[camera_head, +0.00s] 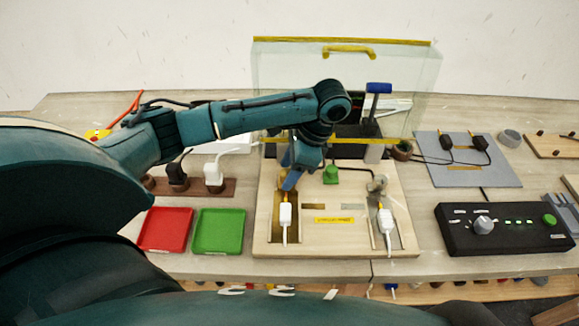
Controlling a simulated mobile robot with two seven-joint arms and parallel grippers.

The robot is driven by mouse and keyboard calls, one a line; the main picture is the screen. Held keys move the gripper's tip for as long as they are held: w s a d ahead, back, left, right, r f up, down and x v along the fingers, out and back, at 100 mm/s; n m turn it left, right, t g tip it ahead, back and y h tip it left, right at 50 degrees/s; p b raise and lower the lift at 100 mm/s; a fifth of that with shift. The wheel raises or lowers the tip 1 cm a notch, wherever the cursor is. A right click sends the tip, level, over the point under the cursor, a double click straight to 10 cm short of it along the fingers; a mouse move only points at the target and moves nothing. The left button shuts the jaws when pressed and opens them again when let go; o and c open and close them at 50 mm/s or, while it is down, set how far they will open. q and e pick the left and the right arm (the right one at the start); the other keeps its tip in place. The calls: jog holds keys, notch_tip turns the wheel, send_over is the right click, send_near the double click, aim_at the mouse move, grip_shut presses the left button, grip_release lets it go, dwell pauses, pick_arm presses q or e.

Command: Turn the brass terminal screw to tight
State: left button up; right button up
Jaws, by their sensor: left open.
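The wooden wiring board (335,240) lies on the bench in front of me. It has a brass-coloured plate (313,206) and a silver plate (352,206) side by side above a yellow label. My left gripper (290,183) points down over the left recess of the board, close above the left white plug-like piece (284,214). Its jaws are open and I see nothing held between them. The brass terminal screw cannot be made out; the gripper covers the upper part of the left recess. My right gripper is out of view.
A clear shield (420,75) with yellow edging stands behind the board. A right white piece (386,220) sits in the right recess. Red (165,230) and green (218,231) trays lie left. A black control box (500,240) and grey mat (468,175) lie right.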

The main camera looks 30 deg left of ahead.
pick_arm(q)
jog(key=c, duration=1)
jog(key=shift+o, duration=0.2)
jog(key=m+t, duration=0.1)
jog(key=m, duration=0.2)
jog(key=shift+s+m+y, duration=0.1)
jog(key=shift+m+y, duration=0.2)
jog(key=shift+s+d+m+t, duration=0.1)
jog(key=shift+m+t, duration=0.8)
jog(key=shift+m, duration=1)
jog(key=o, duration=1)
jog(key=shift+c, duration=0.2)
